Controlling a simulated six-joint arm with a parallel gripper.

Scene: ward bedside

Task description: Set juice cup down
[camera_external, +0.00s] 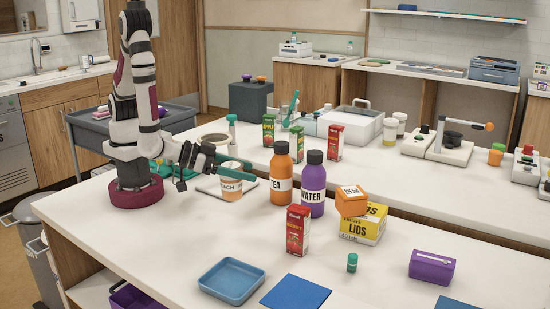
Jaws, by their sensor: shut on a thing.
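The juice cup (231,188) is a small orange-and-white cup with a label ending in "ACH". It is upright on the left part of the near counter, at a thin white board (207,185). My gripper (233,168) reaches it from the left, with a teal finger across the cup's upper part. The gripper is shut on the cup. The finger and wrist hide part of the cup's rim. I cannot tell whether the cup's base touches the board or hangs just above it.
An orange tea bottle (281,173) and a purple water bottle (313,187) stand close to the cup's right. A red carton (297,230), a yellow lids box (362,225) and a blue tray (231,281) are farther forward. The counter left of the tray is clear.

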